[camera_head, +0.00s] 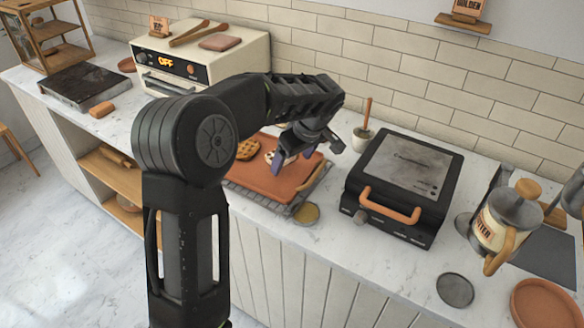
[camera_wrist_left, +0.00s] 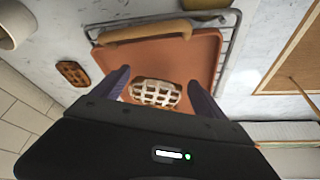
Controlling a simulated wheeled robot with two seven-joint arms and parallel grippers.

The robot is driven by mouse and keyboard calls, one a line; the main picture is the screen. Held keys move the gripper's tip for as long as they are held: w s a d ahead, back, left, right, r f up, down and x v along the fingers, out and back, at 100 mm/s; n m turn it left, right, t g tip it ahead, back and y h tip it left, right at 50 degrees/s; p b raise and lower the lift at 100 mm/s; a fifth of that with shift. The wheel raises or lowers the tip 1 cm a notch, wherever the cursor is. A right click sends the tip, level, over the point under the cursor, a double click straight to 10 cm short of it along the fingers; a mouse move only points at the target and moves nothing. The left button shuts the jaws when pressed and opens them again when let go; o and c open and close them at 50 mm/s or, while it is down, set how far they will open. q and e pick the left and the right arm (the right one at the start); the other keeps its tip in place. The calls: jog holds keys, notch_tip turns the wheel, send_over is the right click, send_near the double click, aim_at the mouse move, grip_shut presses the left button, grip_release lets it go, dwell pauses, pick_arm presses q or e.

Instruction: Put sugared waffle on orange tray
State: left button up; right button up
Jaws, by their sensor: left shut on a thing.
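The sugared waffle (camera_wrist_left: 155,93), pale with a lattice pattern, is between the fingers of my left gripper (camera_wrist_left: 157,92) in the left wrist view. The gripper is shut on it. The orange tray (camera_wrist_left: 196,62) is beneath the waffle; I cannot tell whether they touch. In the head view my left gripper (camera_head: 299,157) points down over the orange tray (camera_head: 256,180), and the waffle shows only partly beside the fingers. My right gripper is out of view.
A brown waffle (camera_head: 248,149) shows on the tray's left part. Another brown waffle (camera_wrist_left: 73,73) lies on the counter outside the tray. A wire rack (camera_head: 262,201) is under the tray. A black press with a wooden handle (camera_head: 405,175) and a white pot (camera_head: 361,138) stand right.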

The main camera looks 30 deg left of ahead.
aim_at(290, 177)
pick_arm(q)
notch_tip(290, 177, down, 3)
jog(key=shift+f+p, duration=0.2)
jog(key=shift+p, duration=0.25)
jog(key=shift+f, duration=0.1)
jog(key=shift+f, duration=0.1)
jog(key=o, duration=0.9)
jog(key=shift+f, duration=0.1)
jog(key=o, duration=0.4)
jog(key=shift+c, duration=0.2)
